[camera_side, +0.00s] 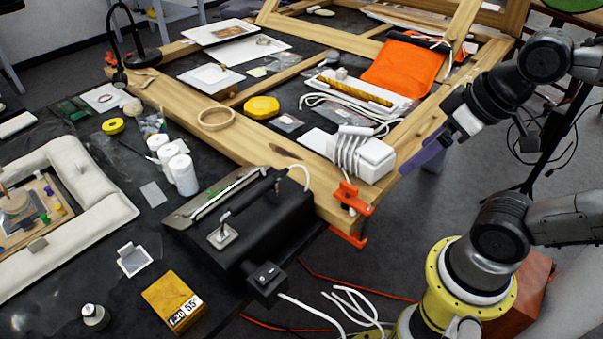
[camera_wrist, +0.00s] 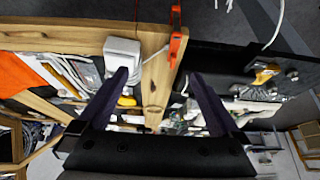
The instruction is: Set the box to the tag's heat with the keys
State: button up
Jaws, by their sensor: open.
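A tag (camera_side: 186,311) with black print that seems to read "L-20 55°" lies on a yellow block (camera_side: 170,292) at the front of the black table. A white box (camera_side: 375,160) wrapped in white cord sits on the wooden frame; it also shows in the wrist view (camera_wrist: 122,48). A black box (camera_side: 265,225) with a rocker switch (camera_side: 267,272) stands near the table edge. I cannot tell which box is meant, and no keys or display can be made out. My gripper (camera_side: 425,155) is open and empty, to the right of the white box; its purple fingers (camera_wrist: 160,77) are spread.
An orange clamp (camera_side: 352,197) grips the wooden frame (camera_side: 290,150) near its front corner. White bottles (camera_side: 182,175) stand left of the frame. Loose white cable (camera_side: 350,300) hangs past the table edge. An orange cloth (camera_side: 405,68) lies at the back. Open floor lies right of the frame.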

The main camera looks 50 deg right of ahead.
jog(key=shift+c, duration=0.3)
grip_shut()
dwell(1.4)
